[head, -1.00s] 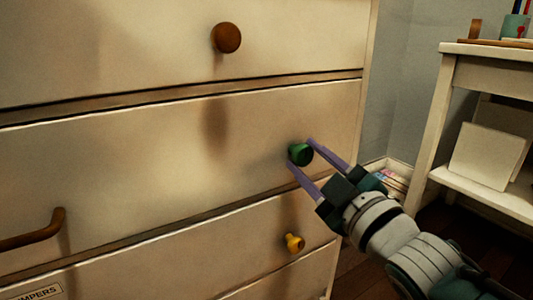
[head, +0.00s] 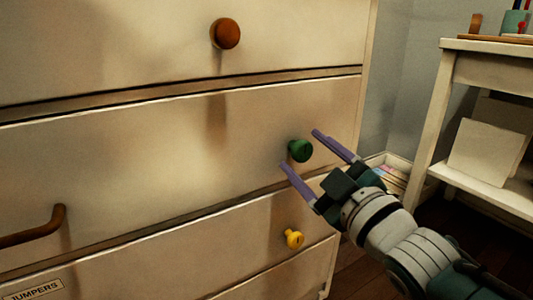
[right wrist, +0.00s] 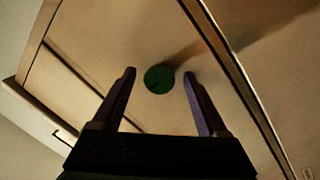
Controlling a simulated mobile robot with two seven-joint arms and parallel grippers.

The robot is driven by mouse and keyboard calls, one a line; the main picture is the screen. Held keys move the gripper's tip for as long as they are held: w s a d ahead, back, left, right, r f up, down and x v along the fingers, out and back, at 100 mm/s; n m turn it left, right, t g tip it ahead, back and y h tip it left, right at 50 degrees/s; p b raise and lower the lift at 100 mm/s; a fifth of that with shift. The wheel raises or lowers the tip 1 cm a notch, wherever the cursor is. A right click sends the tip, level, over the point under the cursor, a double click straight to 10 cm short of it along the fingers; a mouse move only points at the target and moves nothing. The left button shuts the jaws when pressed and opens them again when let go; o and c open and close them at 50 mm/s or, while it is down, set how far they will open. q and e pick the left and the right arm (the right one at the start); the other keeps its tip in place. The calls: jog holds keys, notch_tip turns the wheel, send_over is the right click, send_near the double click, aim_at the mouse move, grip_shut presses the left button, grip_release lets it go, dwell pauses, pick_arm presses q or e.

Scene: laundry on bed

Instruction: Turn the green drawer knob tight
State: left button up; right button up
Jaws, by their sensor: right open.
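The green drawer knob (head: 300,151) sits on the right part of the middle drawer front (head: 130,160). My right gripper (head: 299,148) is open, with its two purple fingers apart and pointing at the knob. In the right wrist view the green knob (right wrist: 159,78) shows between and a little beyond the fingertips (right wrist: 159,73). It shows a dark mark on its face. The fingers do not touch it. My left gripper is not in view.
A brown round knob (head: 226,33) is on the drawer above, and a yellow knob (head: 294,238) on the drawer below. A brown bar handle (head: 35,228) is at lower left. A white side table (head: 447,100) stands at right, with a box of papers (head: 388,170) on the floor.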

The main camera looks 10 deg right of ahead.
jog(key=shift+s+d+p, duration=0.1)
jog(key=shift+s+p, duration=0.25)
jog(key=p+v, duration=0.3)
jog(key=v, duration=0.6)
jog(key=shift+p, duration=0.4)
jog(key=shift+s, duration=0.1)
